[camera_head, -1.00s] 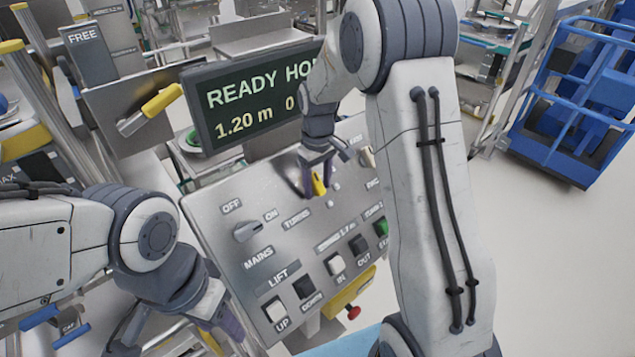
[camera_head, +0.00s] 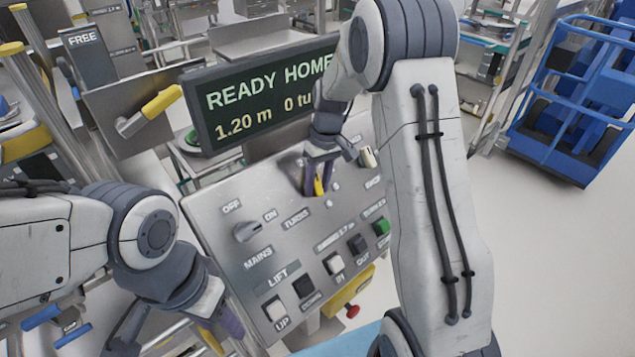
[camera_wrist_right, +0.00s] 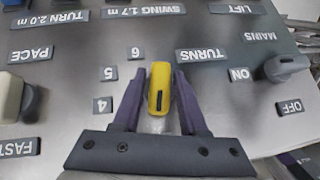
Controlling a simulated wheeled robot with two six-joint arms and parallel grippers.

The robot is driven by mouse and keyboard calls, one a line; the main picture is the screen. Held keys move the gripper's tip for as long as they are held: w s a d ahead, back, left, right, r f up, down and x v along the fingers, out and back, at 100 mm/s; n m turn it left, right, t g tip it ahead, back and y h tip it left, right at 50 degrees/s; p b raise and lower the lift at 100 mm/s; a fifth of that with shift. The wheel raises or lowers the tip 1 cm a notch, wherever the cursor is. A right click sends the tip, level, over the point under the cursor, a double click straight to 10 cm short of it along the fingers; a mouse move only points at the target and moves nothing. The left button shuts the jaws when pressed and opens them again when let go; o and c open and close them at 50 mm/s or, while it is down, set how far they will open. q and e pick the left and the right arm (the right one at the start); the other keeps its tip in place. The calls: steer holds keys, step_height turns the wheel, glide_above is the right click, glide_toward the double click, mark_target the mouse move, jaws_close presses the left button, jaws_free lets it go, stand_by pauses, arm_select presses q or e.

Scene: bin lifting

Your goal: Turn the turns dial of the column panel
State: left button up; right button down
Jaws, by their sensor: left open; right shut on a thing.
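The column panel (camera_head: 216,207) is a tilted grey metal plate with labelled switches and buttons. The turns dial (camera_wrist_right: 160,88) is a yellow knob with a dark pointer mark, beside the TURNS label (camera_wrist_right: 201,56). My right gripper (camera_wrist_right: 157,80) has one purple finger on each side of the dial and is shut on it. In the head view the right gripper (camera_head: 314,188) largely hides the dial. Numbers 4, 5 and 6 show on the panel next to it. My left gripper (camera_head: 182,333) is open and empty at the lower left, near the LIFT buttons.
A display (camera_head: 262,95) above the panel reads READY HOME, 1.20 m and 0 turns, partly hidden by my right arm. The MAINS switch (camera_head: 247,231) sits left of the dial. A blue cage trolley (camera_head: 560,150) stands at the right on open floor.

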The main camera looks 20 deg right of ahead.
steer(key=shift+w+d+r+m+y, duration=0.15)
steer(key=shift+w+m+y, duration=0.1)
steer(key=shift+m+y, duration=1.35)
steer(key=shift+y, duration=0.1)
steer(key=m+y, duration=0.1)
steer(key=m+y+b, duration=0.2)
steer(key=shift+d+f+t, duration=0.2)
steer(key=shift+f+t, duration=0.1)
steer(key=shift+t, duration=0.1)
steer(key=m+t+y+b, duration=0.1)
steer(key=m+y+b, duration=0.1)
steer(key=m, duration=0.1)
steer(key=shift+s+f+y+b, duration=0.1)
steer(key=shift+y+b, duration=0.2)
steer(key=m+t+y+b, duration=0.2)
steer(key=m, duration=0.1)
steer(key=shift+f, duration=0.1)
steer(key=m+t+b, duration=0.1)
steer(key=m+t, duration=0.1)
steer(key=m+t+y+b, duration=0.1)
steer(key=m+t+b, duration=0.1)
steer(key=m, duration=0.1)
steer(key=shift+s+y, duration=0.2)
steer(key=shift+y, duration=0.1)
steer(key=shift+m+t, duration=0.4)
